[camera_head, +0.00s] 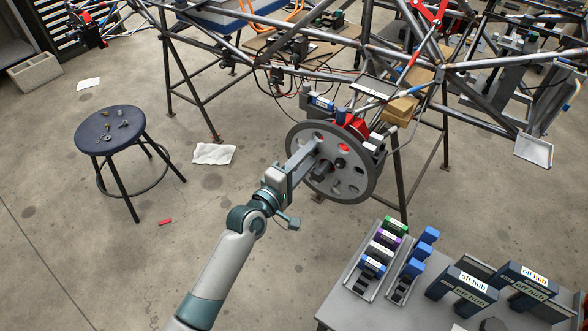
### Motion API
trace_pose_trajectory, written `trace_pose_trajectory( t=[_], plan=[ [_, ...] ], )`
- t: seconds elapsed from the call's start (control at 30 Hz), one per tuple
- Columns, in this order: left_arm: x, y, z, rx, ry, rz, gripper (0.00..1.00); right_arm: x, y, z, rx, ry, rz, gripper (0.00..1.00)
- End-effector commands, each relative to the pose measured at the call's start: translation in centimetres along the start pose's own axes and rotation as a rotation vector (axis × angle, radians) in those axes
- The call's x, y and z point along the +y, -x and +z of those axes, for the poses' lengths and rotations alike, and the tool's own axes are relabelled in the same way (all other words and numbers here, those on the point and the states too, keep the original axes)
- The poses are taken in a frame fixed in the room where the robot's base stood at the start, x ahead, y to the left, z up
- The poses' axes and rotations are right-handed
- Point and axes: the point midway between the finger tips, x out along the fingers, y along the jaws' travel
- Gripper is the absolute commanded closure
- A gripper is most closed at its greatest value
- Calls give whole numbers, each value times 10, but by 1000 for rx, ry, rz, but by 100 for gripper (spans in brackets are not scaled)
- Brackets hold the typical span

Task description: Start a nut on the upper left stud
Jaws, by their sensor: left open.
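The grey wheel-like disc (360,187) with round holes hangs on the tube chassis (470,108). A dark round piece (340,163) shows near its middle. My left gripper (314,150) is open, its fingers reaching in front of the disc's upper left part. The fingers cover that area, so the upper left stud and any nut there cannot be made out. I cannot tell whether the fingers touch the disc or whether something small sits between them. My right gripper is not in view.
A dark round stool (97,142) with several small metal parts (122,124) stands at left. A grey table (338,300) at lower right holds labelled blue, green and purple bins (388,238) and two "off hub" stands (462,286). Paper (213,153) lies on open floor.

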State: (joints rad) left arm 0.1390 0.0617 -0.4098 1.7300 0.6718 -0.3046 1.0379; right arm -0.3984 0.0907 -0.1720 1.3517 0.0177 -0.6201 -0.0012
Motion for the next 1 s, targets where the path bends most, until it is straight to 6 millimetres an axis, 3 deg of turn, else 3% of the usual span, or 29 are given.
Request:
trace_pose_trajectory(
  t=[0.3, 1.0],
  plan=[
    [0, 0, 0, 0, 0, 0, 59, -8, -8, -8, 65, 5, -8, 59],
    [-2, 140, 0, 0, -1, -2, 59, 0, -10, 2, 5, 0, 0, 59]
  ],
)
